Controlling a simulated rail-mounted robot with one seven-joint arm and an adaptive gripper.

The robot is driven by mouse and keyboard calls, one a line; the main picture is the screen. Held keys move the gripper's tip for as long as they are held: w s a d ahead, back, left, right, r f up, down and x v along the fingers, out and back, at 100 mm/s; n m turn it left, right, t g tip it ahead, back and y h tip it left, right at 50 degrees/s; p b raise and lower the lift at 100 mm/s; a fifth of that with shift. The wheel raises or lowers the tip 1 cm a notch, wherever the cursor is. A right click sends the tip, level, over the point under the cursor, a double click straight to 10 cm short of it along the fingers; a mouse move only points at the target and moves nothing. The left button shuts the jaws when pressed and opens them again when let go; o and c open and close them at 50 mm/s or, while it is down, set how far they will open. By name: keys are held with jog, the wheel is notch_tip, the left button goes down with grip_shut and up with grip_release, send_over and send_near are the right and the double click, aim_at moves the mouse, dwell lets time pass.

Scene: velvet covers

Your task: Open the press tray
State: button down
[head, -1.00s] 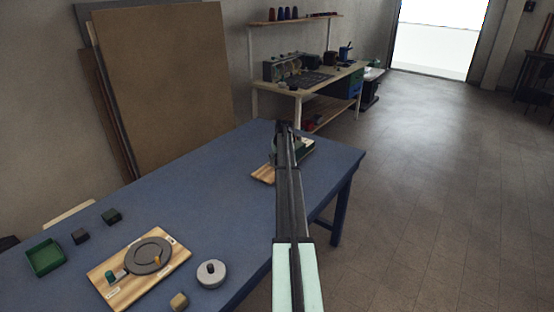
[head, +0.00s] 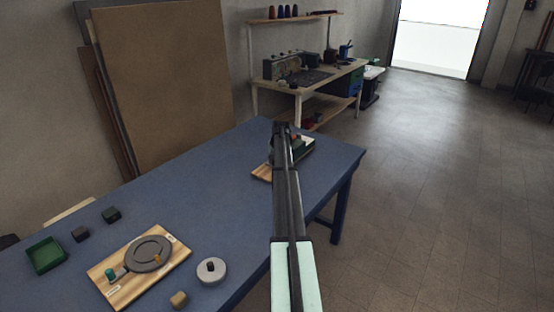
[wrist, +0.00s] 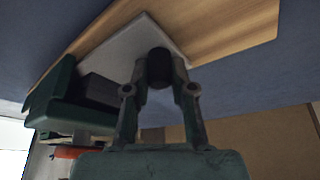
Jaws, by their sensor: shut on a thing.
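The press is a green body (head: 306,148) on a wooden board (head: 261,173) at the far end of the blue table, partly hidden behind my arm in the head view. In the wrist view, the green body (wrist: 58,105) holds a dark block (wrist: 99,91). A light grey plate (wrist: 122,48), possibly the tray, lies beside it along the wooden board (wrist: 225,35). My gripper (wrist: 160,75) is shut on a dark round knob (wrist: 160,65) at the plate's end. Whether the knob is fixed to the plate is hard to tell.
On the near blue table (head: 200,190) lie a wooden board with a grey ring (head: 149,252), a grey round piece (head: 211,270), a green open box (head: 45,255) and small blocks. Brown panels (head: 165,90) lean on the wall. Open floor lies to the right.

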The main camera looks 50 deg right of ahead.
jog(key=a, duration=0.8)
jog(key=shift+s+a+b, duration=0.2)
jog(key=shift+s+b, duration=0.15)
jog(key=shift+b, duration=0.05)
jog(key=c, duration=1)
grip_release()
jog(key=shift+w+d, duration=0.1)
jog(key=v, duration=1.2)
